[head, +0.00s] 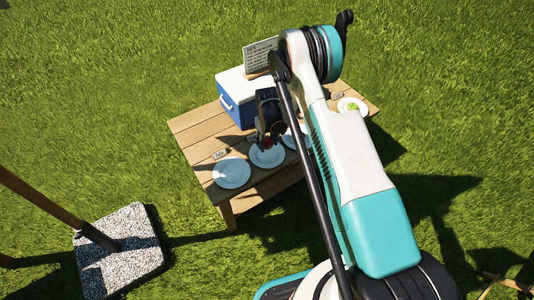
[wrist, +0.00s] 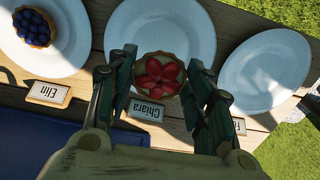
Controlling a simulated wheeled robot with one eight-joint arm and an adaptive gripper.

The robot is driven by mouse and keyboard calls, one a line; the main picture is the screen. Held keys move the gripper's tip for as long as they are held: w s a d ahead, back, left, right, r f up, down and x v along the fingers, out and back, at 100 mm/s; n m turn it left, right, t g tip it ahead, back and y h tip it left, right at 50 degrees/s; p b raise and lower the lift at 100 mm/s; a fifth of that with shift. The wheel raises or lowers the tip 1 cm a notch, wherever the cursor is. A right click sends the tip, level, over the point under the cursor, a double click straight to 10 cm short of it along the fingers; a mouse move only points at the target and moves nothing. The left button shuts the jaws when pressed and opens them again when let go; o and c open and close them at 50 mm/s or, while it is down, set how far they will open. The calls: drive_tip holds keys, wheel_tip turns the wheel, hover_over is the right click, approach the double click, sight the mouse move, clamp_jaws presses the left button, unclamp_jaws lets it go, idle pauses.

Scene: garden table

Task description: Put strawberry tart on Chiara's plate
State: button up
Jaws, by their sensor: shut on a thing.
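My gripper (wrist: 158,85) is shut on the strawberry tart (wrist: 158,72), a round pastry with red berry pieces, held between the two green fingers in the wrist view. Chiara's plate (wrist: 185,25) is white and empty, beyond the tart; the tart overlaps its near part in the picture. I cannot tell whether the tart touches the plate. The Chiara card (wrist: 146,109) lies just below the tart in the picture.
Elin's plate (wrist: 75,55) bears a blueberry tart (wrist: 34,28), with the Elin card (wrist: 48,93) beside it. An empty plate (wrist: 265,68) is at right, its card partly hidden.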

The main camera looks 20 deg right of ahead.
sight(267, 155)
drive_tip(key=shift+f+b, duration=0.95)
drive_tip(key=shift+f, duration=2.15)
drive_tip(key=shift+f, duration=0.1)
drive_tip(key=o, duration=1)
drive_tip(key=shift+o, duration=0.2)
